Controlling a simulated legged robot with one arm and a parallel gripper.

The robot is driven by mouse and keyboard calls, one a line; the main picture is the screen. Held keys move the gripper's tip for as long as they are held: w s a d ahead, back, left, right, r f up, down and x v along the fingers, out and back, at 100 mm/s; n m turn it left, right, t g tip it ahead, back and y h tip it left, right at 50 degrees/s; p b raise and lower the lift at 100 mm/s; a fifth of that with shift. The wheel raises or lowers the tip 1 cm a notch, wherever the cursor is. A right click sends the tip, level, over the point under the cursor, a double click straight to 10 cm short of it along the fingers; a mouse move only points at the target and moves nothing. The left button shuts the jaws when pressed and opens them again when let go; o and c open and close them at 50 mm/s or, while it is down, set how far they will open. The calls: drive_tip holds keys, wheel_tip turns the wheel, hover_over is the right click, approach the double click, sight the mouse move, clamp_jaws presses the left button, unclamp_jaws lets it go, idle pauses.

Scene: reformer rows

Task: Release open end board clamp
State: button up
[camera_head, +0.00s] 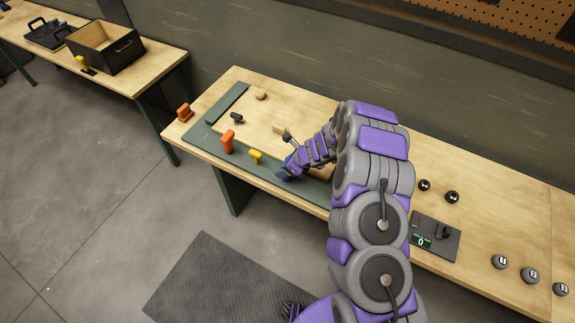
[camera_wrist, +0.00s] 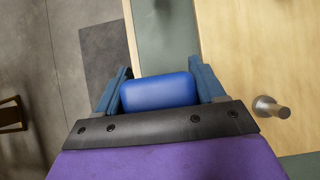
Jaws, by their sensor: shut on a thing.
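My gripper (camera_wrist: 160,92) is shut on a blue block-shaped handle (camera_wrist: 158,91), with one finger on each side of it. In the head view my gripper (camera_head: 290,168) is at the front green strip of a board fixture (camera_head: 206,137), and my arm hides part of it. A yellow handle (camera_head: 255,156) and an orange upright handle (camera_head: 228,142) stand to the left on the same strip. A pale wooden board (camera_head: 262,122) lies inside the green frame. I cannot tell the position of any clamp arm under the blue handle.
A metal peg (camera_wrist: 271,107) stands on the wood right of my gripper. Black knobs (camera_head: 452,197), a counter plate (camera_head: 436,238) and numbered buttons (camera_head: 530,275) are to the right. A box (camera_head: 104,50) stands on another bench.

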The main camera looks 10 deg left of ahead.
drive_tip(key=shift+w+a+r, duration=0.15)
drive_tip(key=shift+w+a, duration=0.2)
drive_tip(key=shift+a, duration=0.2)
drive_tip(key=shift+f, duration=0.25)
drive_tip(key=o, duration=1.4)
drive_tip(key=shift+a+f, duration=0.1)
drive_tip(key=shift+f, duration=0.05)
drive_tip(key=p+v, duration=0.1)
drive_tip(key=v, duration=1.6)
drive_tip(key=shift+s, duration=0.1)
drive_tip(key=shift+r, duration=0.25)
